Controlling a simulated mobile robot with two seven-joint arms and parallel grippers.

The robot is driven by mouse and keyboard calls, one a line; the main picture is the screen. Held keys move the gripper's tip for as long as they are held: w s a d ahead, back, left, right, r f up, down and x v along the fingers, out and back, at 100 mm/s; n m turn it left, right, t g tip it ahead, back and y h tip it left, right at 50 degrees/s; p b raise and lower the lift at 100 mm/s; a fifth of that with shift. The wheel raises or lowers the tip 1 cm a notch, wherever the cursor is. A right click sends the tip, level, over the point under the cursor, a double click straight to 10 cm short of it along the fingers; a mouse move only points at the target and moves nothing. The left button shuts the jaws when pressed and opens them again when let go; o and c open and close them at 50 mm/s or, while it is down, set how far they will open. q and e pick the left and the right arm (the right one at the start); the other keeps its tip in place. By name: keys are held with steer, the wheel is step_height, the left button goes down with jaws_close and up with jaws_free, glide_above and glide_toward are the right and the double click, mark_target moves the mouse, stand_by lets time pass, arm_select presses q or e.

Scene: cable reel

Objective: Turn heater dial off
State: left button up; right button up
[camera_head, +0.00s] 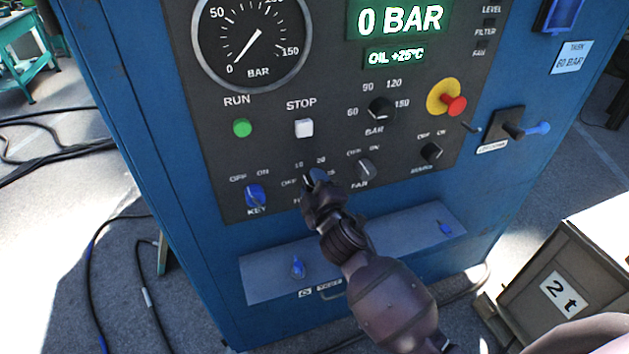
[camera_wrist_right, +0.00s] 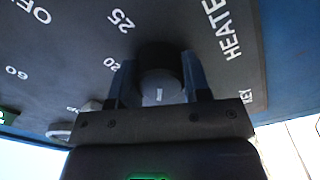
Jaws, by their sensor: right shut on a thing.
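The heater dial (camera_wrist_right: 158,62) is a dark round knob on the dark control panel, with HEATER, OFF, 20 and 25 printed around it in the right wrist view. My right gripper (camera_wrist_right: 160,90) has one blue finger on each side of the dial and is shut on it. In the head view my right gripper (camera_head: 316,178) reaches the lower panel between the key switch and the fan dial, and it hides most of the heater dial. The dial's pointer direction cannot be made out. My left gripper is not in view.
The blue key switch (camera_head: 255,195) is left of my gripper, the fan dial (camera_head: 366,170) right. Above are the green RUN button (camera_head: 242,128), white STOP button (camera_head: 304,128), BAR dial (camera_head: 381,110) and red emergency button (camera_head: 455,105). A grey ledge (camera_head: 375,252) lies below.

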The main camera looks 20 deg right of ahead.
steer(key=n+p, duration=0.2)
steer(key=n, duration=0.3)
steer(key=shift+n, duration=0.7)
steer(key=shift+n+p, duration=0.3)
steer(key=shift+n, duration=0.3)
steer(key=o, duration=0.9)
steer(key=shift+s, duration=0.1)
